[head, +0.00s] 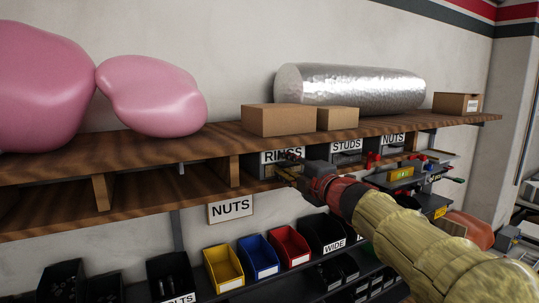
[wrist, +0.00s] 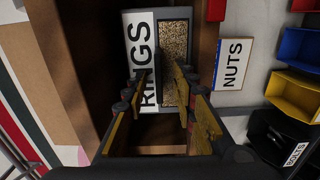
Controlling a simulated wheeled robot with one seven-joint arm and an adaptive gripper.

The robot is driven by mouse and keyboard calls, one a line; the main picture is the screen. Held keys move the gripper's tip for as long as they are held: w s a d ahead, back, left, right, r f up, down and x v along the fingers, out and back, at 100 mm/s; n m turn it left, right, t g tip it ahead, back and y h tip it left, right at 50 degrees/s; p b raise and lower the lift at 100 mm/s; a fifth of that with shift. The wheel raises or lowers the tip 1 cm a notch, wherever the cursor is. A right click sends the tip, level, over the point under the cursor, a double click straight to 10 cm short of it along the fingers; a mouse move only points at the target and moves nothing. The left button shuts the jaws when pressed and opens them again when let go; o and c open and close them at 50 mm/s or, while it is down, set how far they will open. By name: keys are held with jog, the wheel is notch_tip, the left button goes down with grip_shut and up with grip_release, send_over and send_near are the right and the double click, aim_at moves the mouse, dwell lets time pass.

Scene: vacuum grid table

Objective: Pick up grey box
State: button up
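The grey box (wrist: 174,13) carries a white RINGS label and holds small gold-coloured pieces. It stands in a compartment under the upper wooden shelf, and its label also shows in the head view (head: 270,157). My gripper (head: 288,168) is in front of this compartment and covers part of the box there. In the wrist view, my gripper (wrist: 163,80) is open, its fingers apart and pointing at the box. The fingertips overlap the near end of the box in the picture; I cannot tell whether they touch it. Nothing is seen held between the fingers.
Cardboard boxes (head: 278,120) and a silver cylinder (head: 350,87) stand on the upper shelf (head: 215,142). Large pink shapes (head: 152,95) are at left. A wooden divider (head: 234,170) stands left of the compartment. Coloured bins (head: 223,265) are below. STUDS and NUTS labels are at right.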

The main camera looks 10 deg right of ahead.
jog(key=shift+s, duration=0.1)
jog(key=c, duration=0.4)
grip_shut()
dwell(0.4)
jog(key=shift+r, duration=0.15)
